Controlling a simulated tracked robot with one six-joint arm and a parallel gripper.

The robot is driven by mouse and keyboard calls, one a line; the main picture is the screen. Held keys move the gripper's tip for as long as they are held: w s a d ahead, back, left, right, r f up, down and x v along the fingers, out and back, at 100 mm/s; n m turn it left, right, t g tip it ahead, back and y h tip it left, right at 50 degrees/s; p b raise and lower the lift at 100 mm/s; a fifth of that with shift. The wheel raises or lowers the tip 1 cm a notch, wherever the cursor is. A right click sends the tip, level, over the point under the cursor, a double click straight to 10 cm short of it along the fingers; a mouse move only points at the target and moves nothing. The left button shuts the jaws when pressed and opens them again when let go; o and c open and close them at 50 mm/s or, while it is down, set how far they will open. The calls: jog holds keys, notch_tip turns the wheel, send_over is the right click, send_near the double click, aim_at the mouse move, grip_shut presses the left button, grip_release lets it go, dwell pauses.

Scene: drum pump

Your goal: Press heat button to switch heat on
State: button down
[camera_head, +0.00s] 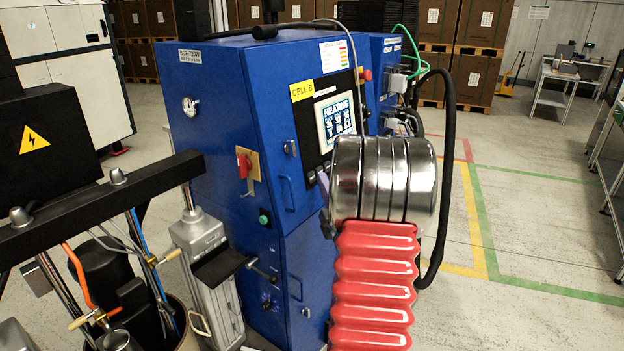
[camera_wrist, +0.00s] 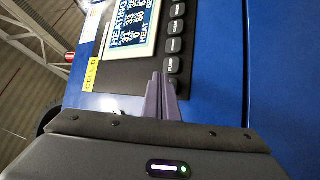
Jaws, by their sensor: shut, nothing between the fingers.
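A control panel on a blue cabinet (camera_head: 235,110) carries a lit screen (camera_head: 338,118) headed "HEATING". In the wrist view the screen (camera_wrist: 130,28) appears turned sideways, with rows of numbers and the word "HEAT". A column of dark buttons (camera_wrist: 175,28) runs beside it; their labels are too small to read surely. My gripper (camera_wrist: 164,78) is shut and empty, its purple fingertips close beside the lowest visible button (camera_wrist: 172,64). I cannot tell whether they touch the panel. In the head view my arm hides most of the gripper and the buttons.
A red rotary switch (camera_head: 244,163) and a green button (camera_head: 264,219) sit on the cabinet's left face. A black hose (camera_head: 449,150) hangs behind my arm. A dark frame with hoses (camera_head: 110,190) stands at the left.

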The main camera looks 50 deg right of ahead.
jog(key=shift+s, duration=0.15)
jog(key=shift+s+d+r, duration=0.1)
jog(key=shift+s+r, duration=0.05)
jog(key=shift+s, duration=0.6)
jog(key=shift+s+d+r, duration=0.1)
jog(key=shift+s+r, duration=0.05)
jog(key=shift+s, duration=0.65)
jog(key=shift+s+d+r, duration=0.1)
jog(key=shift+s+r, duration=0.05)
jog(key=shift+s, duration=0.6)
